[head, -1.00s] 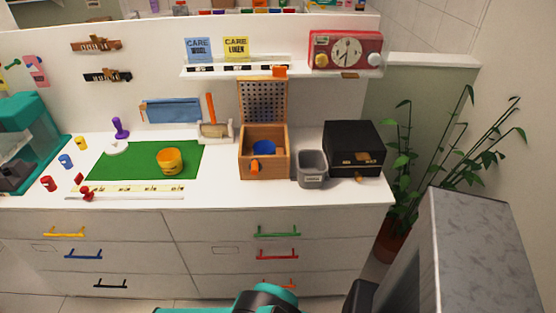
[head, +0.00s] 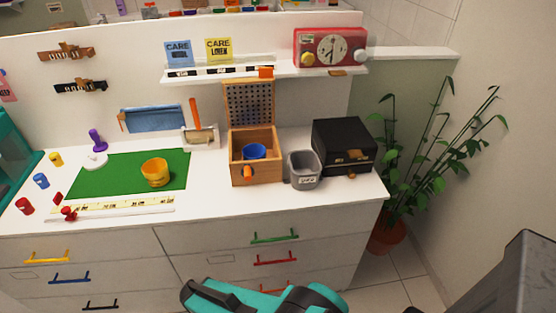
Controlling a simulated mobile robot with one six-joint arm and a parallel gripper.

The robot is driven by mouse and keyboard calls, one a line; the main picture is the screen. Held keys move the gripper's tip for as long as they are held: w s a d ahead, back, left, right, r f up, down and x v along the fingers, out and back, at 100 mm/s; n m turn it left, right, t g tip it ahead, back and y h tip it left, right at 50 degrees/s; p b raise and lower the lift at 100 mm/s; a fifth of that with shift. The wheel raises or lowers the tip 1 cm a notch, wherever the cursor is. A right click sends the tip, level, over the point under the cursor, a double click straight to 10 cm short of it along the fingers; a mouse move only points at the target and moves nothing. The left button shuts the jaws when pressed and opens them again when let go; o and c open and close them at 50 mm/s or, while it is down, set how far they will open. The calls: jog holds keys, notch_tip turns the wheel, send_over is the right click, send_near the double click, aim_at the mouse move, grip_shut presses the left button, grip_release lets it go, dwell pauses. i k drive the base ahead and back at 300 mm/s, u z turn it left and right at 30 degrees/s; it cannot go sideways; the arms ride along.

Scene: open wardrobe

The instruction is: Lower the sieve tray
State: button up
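The sieve tray (head: 250,103) is a square wooden-framed panel full of small holes. It stands upright at the back of an open wooden box (head: 264,170) on the white counter. A blue round cup or bowl (head: 254,152) sits inside the box. An orange knob or handle (head: 248,173) is at the box's front. Part of my teal and black arm shows at the bottom edge, in front of the drawers. My gripper's fingertips cannot be made out in the head view.
A grey bin (head: 304,169) and a black case (head: 346,146) stand right of the box. A shelf with a red radio-like clock (head: 330,47) hangs above. A plant (head: 420,170) stands right of the counter.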

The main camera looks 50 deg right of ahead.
aim_at(250, 102)
jog(key=z, duration=0.8)
jog(key=k, duration=1)
jog(key=u, duration=0.05)
jog(key=i, duration=0.8)
jog(key=z, duration=0.1)
